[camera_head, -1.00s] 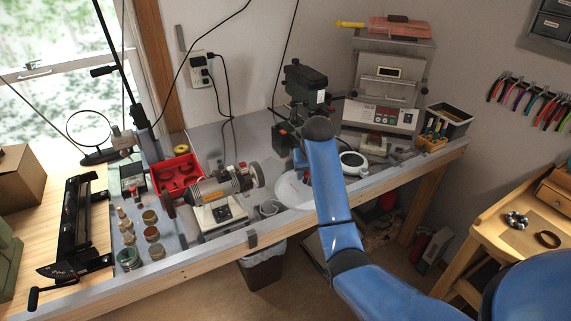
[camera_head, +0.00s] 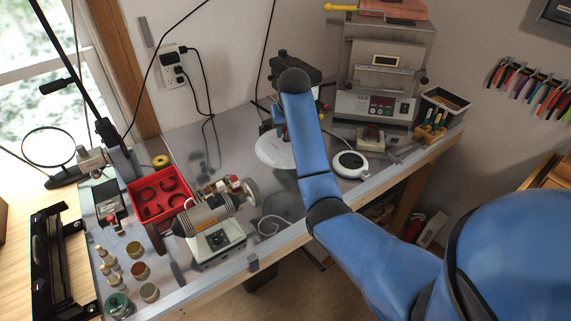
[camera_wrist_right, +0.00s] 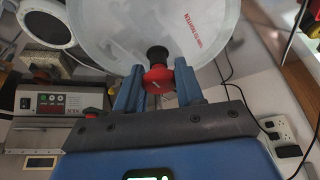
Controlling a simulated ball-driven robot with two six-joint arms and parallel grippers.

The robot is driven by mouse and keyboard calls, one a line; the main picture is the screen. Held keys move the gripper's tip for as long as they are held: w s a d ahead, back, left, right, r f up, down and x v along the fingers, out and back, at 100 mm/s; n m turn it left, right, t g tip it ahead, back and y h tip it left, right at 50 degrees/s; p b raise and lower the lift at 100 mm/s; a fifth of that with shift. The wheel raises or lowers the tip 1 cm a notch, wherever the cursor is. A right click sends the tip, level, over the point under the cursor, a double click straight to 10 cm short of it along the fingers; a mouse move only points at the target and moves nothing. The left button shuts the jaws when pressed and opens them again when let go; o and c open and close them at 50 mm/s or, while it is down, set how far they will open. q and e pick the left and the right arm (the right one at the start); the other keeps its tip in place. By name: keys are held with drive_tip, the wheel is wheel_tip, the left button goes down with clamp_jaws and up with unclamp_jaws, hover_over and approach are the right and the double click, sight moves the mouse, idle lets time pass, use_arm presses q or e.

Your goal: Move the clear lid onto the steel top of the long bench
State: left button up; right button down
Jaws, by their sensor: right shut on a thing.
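The clear lid (camera_head: 270,153) shows as a pale, see-through disc over the bench's steel top (camera_head: 200,150), between the bench grinder and the kiln. My right arm covers its right part. In the right wrist view the lid (camera_wrist_right: 150,30) fills the top middle, with red lettering and a red and black knob (camera_wrist_right: 157,76). My right gripper (camera_wrist_right: 157,88) is shut on this knob; in the head view it (camera_head: 278,118) is mostly hidden behind my arm. I cannot tell whether the lid touches the steel or hangs just above it. My left gripper is not in view.
The bench grinder (camera_head: 210,215) and a red tray (camera_head: 160,198) stand left of the lid. A round white device (camera_head: 350,164), a kiln (camera_head: 372,103) and a tool holder (camera_head: 431,131) are on the right. A dark machine (camera_head: 293,65) stands behind my arm. Bare steel lies left of the lid.

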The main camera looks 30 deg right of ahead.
drive_tip(key=f, duration=0.5)
drive_tip(key=f+p, duration=0.1)
drive_tip(key=f, duration=0.3)
drive_tip(key=f+p, duration=0.1)
drive_tip(key=f, duration=0.4)
drive_tip(key=shift+w+f, duration=0.25)
drive_tip(key=shift+f, duration=0.2)
drive_tip(key=shift+f, duration=0.1)
drive_tip(key=c, duration=0.7)
unclamp_jaws()
